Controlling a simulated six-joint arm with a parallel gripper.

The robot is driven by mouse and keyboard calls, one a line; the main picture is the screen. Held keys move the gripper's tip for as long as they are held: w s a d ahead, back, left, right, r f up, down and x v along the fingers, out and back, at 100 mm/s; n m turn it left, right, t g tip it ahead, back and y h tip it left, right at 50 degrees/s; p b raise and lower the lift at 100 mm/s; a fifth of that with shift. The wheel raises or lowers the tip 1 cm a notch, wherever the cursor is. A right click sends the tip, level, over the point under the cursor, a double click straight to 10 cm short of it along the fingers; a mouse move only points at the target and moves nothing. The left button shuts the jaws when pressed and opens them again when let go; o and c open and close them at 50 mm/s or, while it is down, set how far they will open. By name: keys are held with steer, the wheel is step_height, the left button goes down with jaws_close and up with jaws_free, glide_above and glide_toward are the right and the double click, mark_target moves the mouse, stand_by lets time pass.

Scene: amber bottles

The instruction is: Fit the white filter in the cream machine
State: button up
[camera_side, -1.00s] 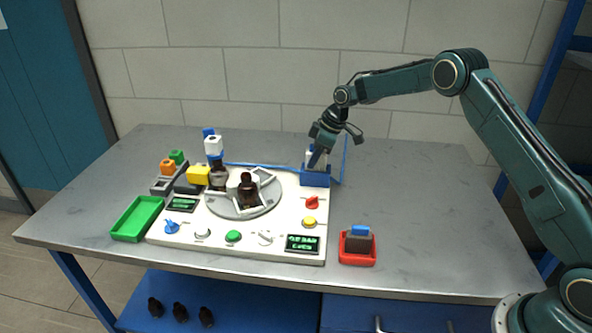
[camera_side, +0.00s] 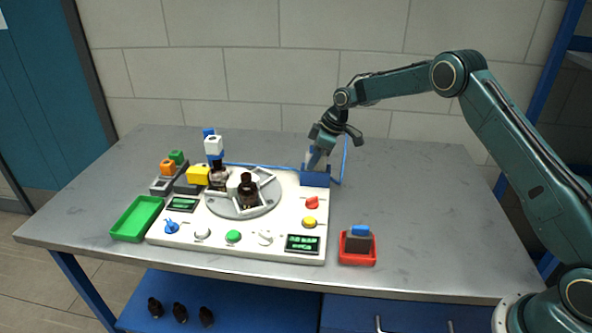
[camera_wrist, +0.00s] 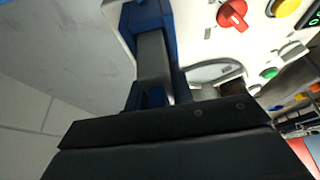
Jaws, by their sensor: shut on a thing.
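The cream machine (camera_side: 275,243) stands on the table with a round turntable and a blue housing (camera_side: 315,180) at its back right corner. My gripper (camera_side: 317,160) is at the top of this housing, pointing down. It is shut on a pale block (camera_side: 309,158), which looks like the white filter, mostly hidden by the fingers. In the wrist view the blue housing (camera_wrist: 130,20) lies just past the dark jaws, with a grey slab (camera_wrist: 154,55) between its walls. How deep the filter sits cannot be told.
A red tray (camera_side: 358,260) holding a dark block with a blue top stands right of the machine. A green tray (camera_side: 137,220) lies at left. Amber bottles (camera_side: 248,190) stand on the turntable. The table's right side is clear.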

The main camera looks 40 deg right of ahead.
steer(key=shift+f, duration=0.2)
steer(key=o, duration=1.4)
steer(key=shift+r, duration=0.2)
steer(key=shift+r, duration=2.8)
